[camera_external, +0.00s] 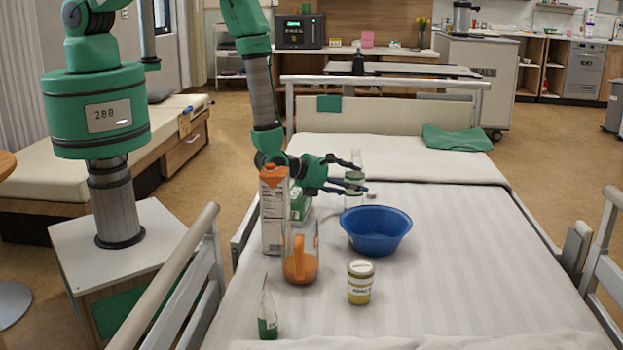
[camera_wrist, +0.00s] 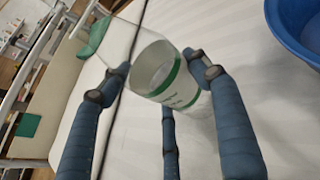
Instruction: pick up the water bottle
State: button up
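The water bottle (camera_external: 355,175) is clear, with a green-edged label, and looks upright over the bed beyond the blue bowl. In the wrist view the bottle (camera_wrist: 165,80) is between my fingers, its label facing the camera. My gripper (camera_external: 362,180) is at the bottle from the left, with fingers at two heights beside it. In the wrist view my gripper (camera_wrist: 158,75) has one fingertip close at each side of the bottle and a third finger below. I cannot tell whether the fingers press on it. The bottle's contact with the bed is not clear.
The blue bowl (camera_external: 376,232) is just in front of the bottle. A carton (camera_external: 273,215), a green box (camera_external: 300,205), a jug with orange contents (camera_external: 300,260), a yellow jar (camera_external: 360,283) and a small white-green package (camera_external: 267,312) stand nearby. The bed's right side (camera_external: 480,260) is clear.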

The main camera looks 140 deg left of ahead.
aim_at(354, 152)
jog(key=c, duration=0.3)
jog(key=shift+r, duration=0.25)
jog(key=shift+r+p, duration=0.9)
jog(key=shift+r, duration=3.8)
jog(key=shift+r, duration=0.1)
jog(key=shift+w+d, duration=0.1)
jog(key=shift+w, duration=0.1)
